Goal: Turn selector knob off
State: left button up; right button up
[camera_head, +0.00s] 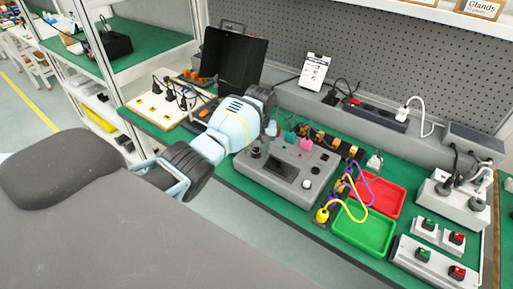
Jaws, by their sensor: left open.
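A grey control box (262,182) lies on the green bench mat. The arm hides part of the box's left side. My right gripper is out of view.
A green tray (364,249) and a red tray (397,202) stand right of the box, with yellow and purple cables beside them. Grey switch boxes (424,258) sit farther right. A power strip (377,116) and a pegboard (400,68) are behind.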

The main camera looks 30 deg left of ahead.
aim_at(257, 151)
pick_arm(q)
jog(key=shift+r, duration=0.15)
notch_tip(257, 151, up, 8)
jog(key=shift+d+f, duration=0.15)
jog(key=shift+f, duration=0.05)
jog(key=shift+w, duration=0.1)
dwell(0.5)
